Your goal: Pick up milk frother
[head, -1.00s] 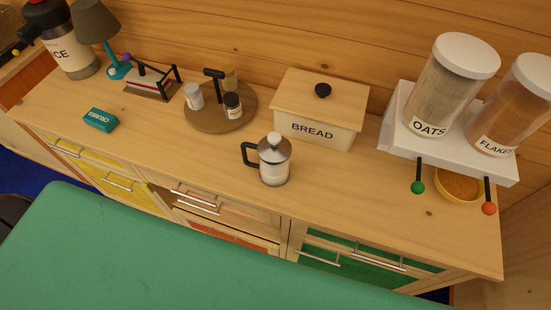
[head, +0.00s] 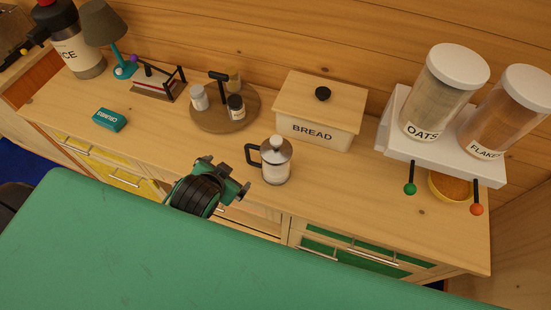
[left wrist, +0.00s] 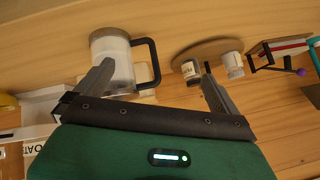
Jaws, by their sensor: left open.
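The milk frother (head: 276,163) is a clear glass jug with a grey lid, a knob on top and a black handle on its left side. It stands upright on the wooden counter in front of the bread box. My left gripper (head: 222,172) is to the left of the frother, near the counter's front edge, open and empty. In the left wrist view the frother (left wrist: 112,56) shows beyond the left finger, which overlaps part of it, and its black handle lies between the two fingers (left wrist: 155,78). The gripper appears apart from it. My right gripper is not in view.
A bread box (head: 319,128) stands behind the frother. A round wooden tray (head: 232,122) with small jars is behind left. A teal box (head: 109,120) lies further left. The white dispenser stand (head: 440,157) with oats and flakes is right. The counter right of the frother is clear.

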